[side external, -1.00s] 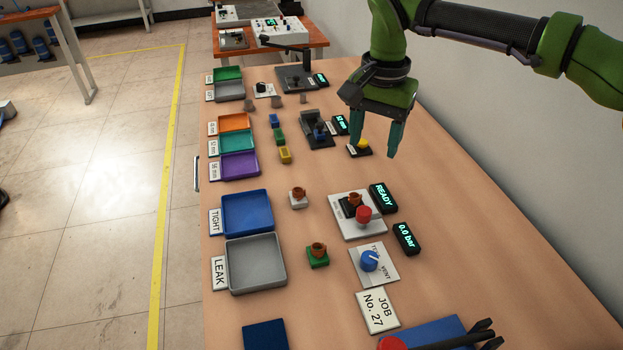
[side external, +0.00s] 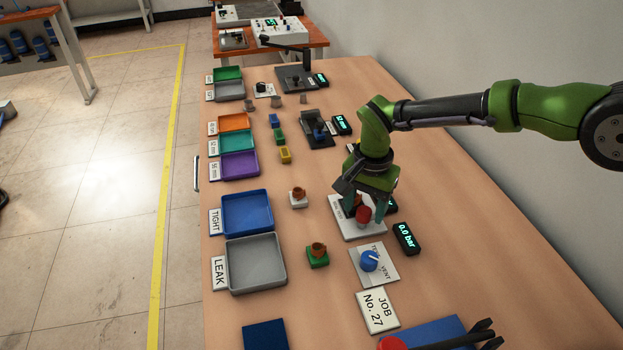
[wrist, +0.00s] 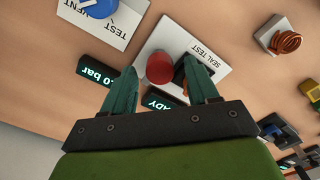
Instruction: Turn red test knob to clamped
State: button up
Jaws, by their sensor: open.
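The red test knob (side external: 363,215) sits on the white seal test plate (side external: 370,231). In the wrist view the round red knob (wrist: 160,68) lies just beyond and between my fingertips, on the plate marked SEAL TEST (wrist: 205,47). My gripper (wrist: 165,80) is open and points down over this plate; it also shows in the side view (side external: 362,208). The right finger in the wrist view covers part of a dark fixture beside the knob. An orange-brown part in that fixture is mostly hidden. I cannot tell whether a finger touches the knob.
A blue knob on a TEST/VENT plate (side external: 384,275) is nearer the camera. A display (side external: 406,238) reads 0.0 bar; the READY display is mostly hidden. Blue (side external: 268,214) and grey (side external: 283,262) trays stand left, with parts on white and green blocks between.

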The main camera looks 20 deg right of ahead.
jog(key=shift+f, duration=0.3)
jog(key=c, duration=1)
jog(key=shift+c, duration=0.2)
